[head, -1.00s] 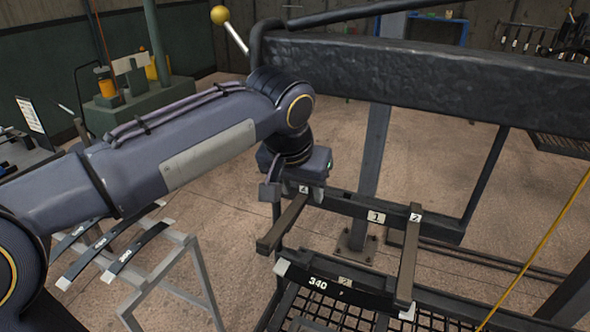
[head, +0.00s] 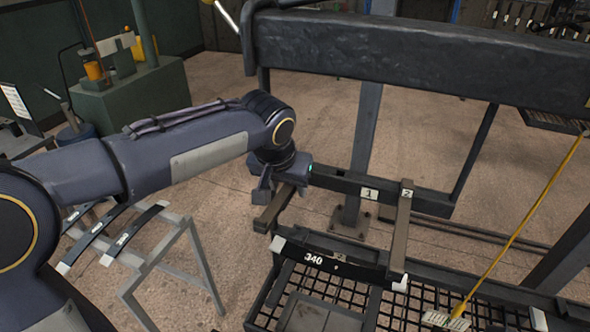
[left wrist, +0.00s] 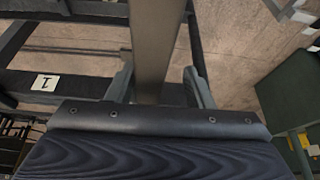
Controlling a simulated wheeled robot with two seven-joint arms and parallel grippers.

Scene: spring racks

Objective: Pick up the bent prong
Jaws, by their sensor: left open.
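Two brown prongs stick out from the dark rack rail (head: 430,203). The left prong (head: 274,212) is under my left gripper (head: 272,190), and the right prong (head: 403,240) is beside the label 2. I cannot tell a clear bend in either. In the left wrist view the prong (left wrist: 155,45) runs between the two fingers of the left gripper (left wrist: 160,88), which are open with a gap on each side. The gripper body hides the prong's near end there. My right gripper is not in view.
A dark leaf spring marked 340 (head: 335,262) lies in front of the prongs, above a mesh tray (head: 380,305). A thick dark beam (head: 420,65) crosses above. A grey stand (head: 165,262) with several leaf springs is at left. A yellow pole (head: 520,230) leans at right.

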